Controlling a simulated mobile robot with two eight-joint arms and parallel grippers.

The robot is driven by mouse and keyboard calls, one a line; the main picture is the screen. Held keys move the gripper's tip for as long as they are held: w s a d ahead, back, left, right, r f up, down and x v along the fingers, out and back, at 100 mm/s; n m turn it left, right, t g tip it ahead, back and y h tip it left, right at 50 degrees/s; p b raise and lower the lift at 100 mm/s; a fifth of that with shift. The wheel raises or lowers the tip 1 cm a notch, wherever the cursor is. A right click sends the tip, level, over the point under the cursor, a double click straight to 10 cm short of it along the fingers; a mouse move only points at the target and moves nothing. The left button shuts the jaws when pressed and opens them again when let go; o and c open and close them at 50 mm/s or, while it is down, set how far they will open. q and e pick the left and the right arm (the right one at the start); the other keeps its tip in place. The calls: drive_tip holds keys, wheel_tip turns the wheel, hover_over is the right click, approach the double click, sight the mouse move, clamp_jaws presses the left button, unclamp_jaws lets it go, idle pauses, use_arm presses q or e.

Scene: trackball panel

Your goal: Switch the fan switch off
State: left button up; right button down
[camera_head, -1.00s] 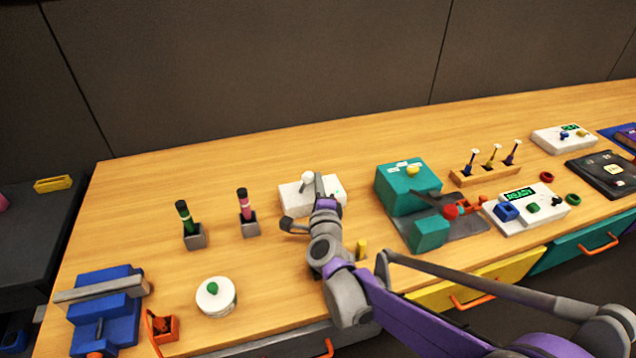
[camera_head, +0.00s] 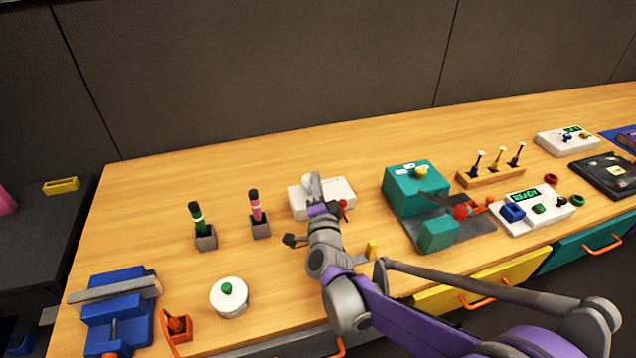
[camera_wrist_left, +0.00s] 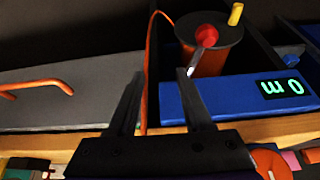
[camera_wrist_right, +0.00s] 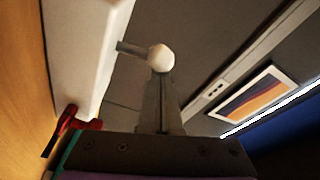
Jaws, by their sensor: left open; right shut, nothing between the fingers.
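A white panel (camera_head: 338,190) stands upright on the bench near the middle. It carries a white ball-tipped lever (camera_head: 306,181) at its left end and a red part (camera_head: 343,205) at its front. I cannot read any label marking the fan switch. My right gripper (camera_head: 315,178) is shut and empty, right beside the ball. In the right wrist view, the ball (camera_wrist_right: 160,58) sits at the tips of the shut fingers (camera_wrist_right: 163,78), seemingly touching, and the red part (camera_wrist_right: 73,126) is at lower left. My left gripper (camera_wrist_left: 160,74) is open and empty, away from the panel.
Two capped markers in holders (camera_head: 204,236) stand left of the panel. A teal box (camera_head: 410,190) stands to the right. A white round tub (camera_head: 229,298) and a blue vise (camera_head: 118,318) are in front. A blue display box (camera_wrist_left: 225,98) is near my left gripper.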

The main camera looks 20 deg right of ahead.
use_arm(q)
drive_tip(key=shift+a+f, duration=0.1)
drive_tip(key=shift+a, duration=0.2)
use_arm(e)
drive_tip(key=shift+a+n+t, duration=0.15)
drive_tip(key=shift+a+n, duration=0.2)
drive_tip(key=shift+n, duration=0.45)
drive_tip(key=shift+a+n+t, duration=0.15)
drive_tip(key=shift+a+n, duration=0.2)
drive_tip(key=shift+n, duration=0.45)
drive_tip(key=shift+a+y, duration=0.1)
drive_tip(key=shift+y, duration=0.2)
drive_tip(key=shift+s, duration=0.1)
